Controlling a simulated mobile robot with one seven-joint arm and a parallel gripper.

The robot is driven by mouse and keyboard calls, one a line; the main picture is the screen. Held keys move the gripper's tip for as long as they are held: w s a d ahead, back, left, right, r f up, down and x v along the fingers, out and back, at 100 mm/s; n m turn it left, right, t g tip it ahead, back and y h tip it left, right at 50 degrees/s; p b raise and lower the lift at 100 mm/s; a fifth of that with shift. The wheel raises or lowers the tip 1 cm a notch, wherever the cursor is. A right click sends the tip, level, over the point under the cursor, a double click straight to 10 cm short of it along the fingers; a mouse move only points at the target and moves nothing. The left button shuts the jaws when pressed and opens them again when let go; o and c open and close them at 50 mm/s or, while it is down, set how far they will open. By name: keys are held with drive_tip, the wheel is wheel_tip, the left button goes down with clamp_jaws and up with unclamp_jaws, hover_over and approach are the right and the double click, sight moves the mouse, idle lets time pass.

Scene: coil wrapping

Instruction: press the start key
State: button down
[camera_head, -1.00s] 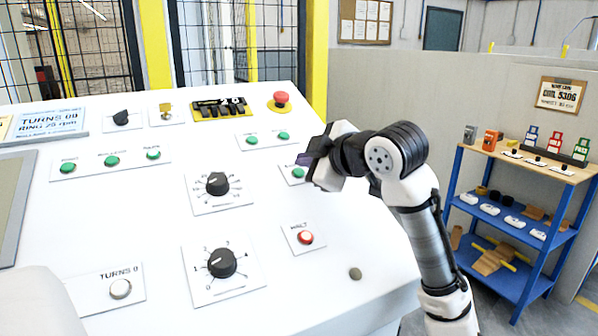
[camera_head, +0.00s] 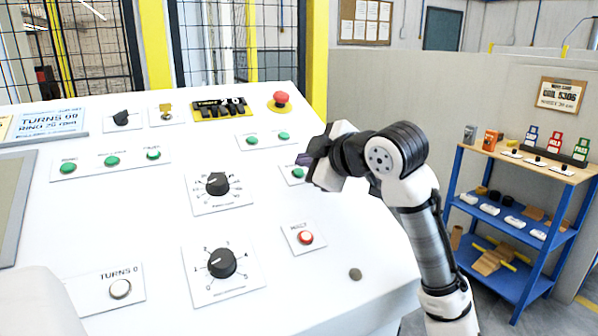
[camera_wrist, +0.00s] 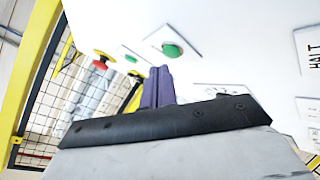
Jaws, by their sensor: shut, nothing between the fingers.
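The control panel (camera_head: 150,220) is white and sloping, with several green keys. One green key (camera_head: 298,172) on a small white plate is partly covered by my gripper (camera_head: 304,160) in the head view; its label cannot be read. In the wrist view a green key (camera_wrist: 172,50) on a white plate lies just beyond the fingertips, slightly right. My gripper also shows there as purple fingers (camera_wrist: 158,72) closed together, with nothing between them. I cannot tell whether the tips touch the panel. A red halt key (camera_head: 305,237) is below the gripper in the head view.
Two black dials (camera_head: 217,183) (camera_head: 222,263) sit left of my gripper. A red mushroom button (camera_head: 281,98) and a yellow key switch (camera_head: 166,112) are at the panel's far edge. A blue shelf (camera_head: 520,215) stands right, beyond the arm. A yellow-framed fence (camera_head: 155,45) is behind.

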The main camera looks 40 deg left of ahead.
drive_tip(key=shift+f, duration=0.15)
drive_tip(key=shift+a+f, duration=0.2)
drive_tip(key=shift+f, duration=0.05)
